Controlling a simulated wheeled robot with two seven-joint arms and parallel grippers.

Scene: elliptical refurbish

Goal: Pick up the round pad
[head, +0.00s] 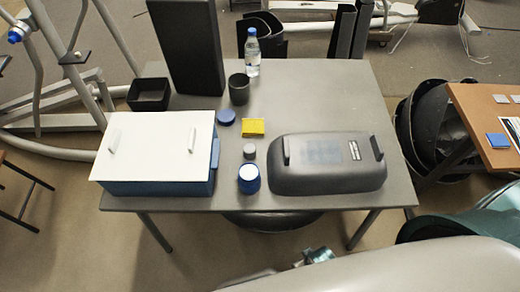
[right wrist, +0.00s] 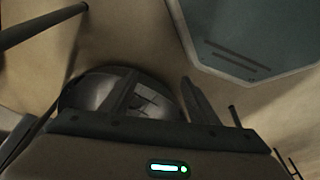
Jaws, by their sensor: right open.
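A flat, dark blue round pad (head: 227,116) lies on the grey table (head: 310,95), left of a yellow block (head: 253,127). A small grey round piece (head: 249,151) sits nearer the front edge; I cannot tell if it is also a pad. My right gripper (right wrist: 158,77) shows in the right wrist view with its two dark fingers apart and nothing between them. It is away from the pad, with floor and a dark rounded object behind it. My left gripper is not in view.
A white-lidded blue box (head: 155,160) stands left of the pad, and a large dark case (head: 325,175) lies right. A dark cup (head: 239,88), a bottle (head: 252,52) and a tall black panel (head: 187,50) stand behind. A blue jar (head: 249,179) is near the front edge. The table's right rear is clear.

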